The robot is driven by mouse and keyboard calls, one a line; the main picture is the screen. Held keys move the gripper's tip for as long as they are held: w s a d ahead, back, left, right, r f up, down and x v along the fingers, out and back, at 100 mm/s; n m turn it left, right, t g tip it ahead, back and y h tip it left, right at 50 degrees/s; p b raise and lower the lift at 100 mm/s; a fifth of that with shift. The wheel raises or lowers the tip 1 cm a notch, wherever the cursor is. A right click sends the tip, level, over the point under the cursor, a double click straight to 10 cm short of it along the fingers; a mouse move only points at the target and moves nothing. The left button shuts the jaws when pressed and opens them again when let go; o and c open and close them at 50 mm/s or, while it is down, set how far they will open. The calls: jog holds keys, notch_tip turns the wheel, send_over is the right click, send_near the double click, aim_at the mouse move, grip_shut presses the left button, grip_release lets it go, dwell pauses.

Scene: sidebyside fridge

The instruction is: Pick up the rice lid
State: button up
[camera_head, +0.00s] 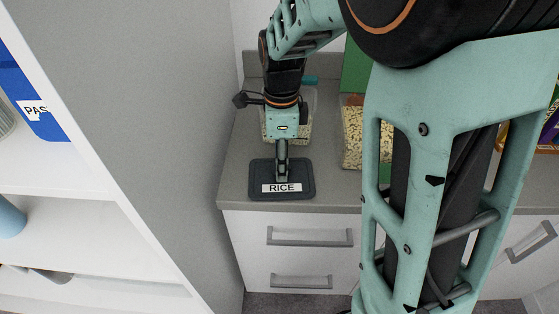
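The rice lid (258,185) is a dark grey rounded rectangle with a white label reading RICE on its front part. It shows over the front left part of the counter, near the front edge. My gripper (282,176) points down at the middle of the lid, its fingertips at or just above the lid's top. The fingers appear as one narrow shape from this side, so their gap is hidden. I cannot tell whether they hold the lid, or whether the lid rests on the counter or is slightly raised.
Behind my gripper stands a clear container (301,128) with pale contents. A container of pale pieces (352,145) stands to its right. Grey counter (330,188) is bare right of the lid. White drawers (308,259) are below. At left are a grey panel (150,100) and white shelves (80,180).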

jog(key=shift+c, duration=0.3)
grip_shut()
jog(key=shift+r, duration=0.15)
